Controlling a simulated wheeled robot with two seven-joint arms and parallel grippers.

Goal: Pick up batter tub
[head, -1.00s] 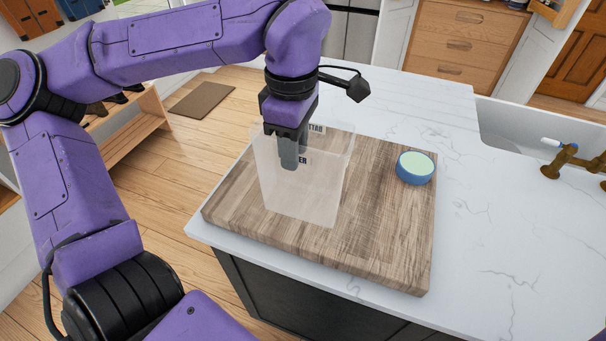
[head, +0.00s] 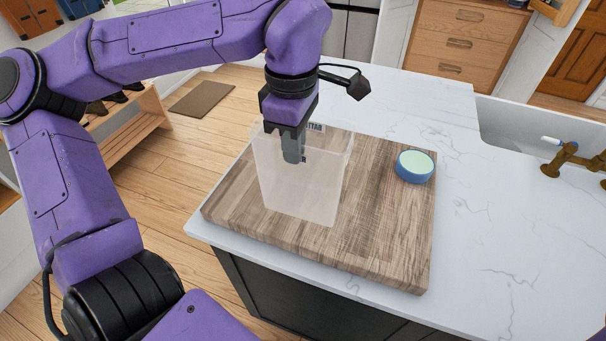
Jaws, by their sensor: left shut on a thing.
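The batter tub (head: 300,192) is a clear, frosted, open-topped container with dark lettering near its rim. It stands upright at the left part of a wooden cutting board (head: 385,220) on the counter. My left gripper (head: 293,158) points down at the tub's rim and is shut on the tub; the fingers partly cover the lettering. Whether the tub's base touches the board is hard to tell. My right gripper is not in view.
A round blue container with a pale green top (head: 415,166) sits on the board's right side. The white marble counter (head: 500,240) is clear to the right. A sink (head: 520,128) with a brass faucet (head: 565,160) lies at the right.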

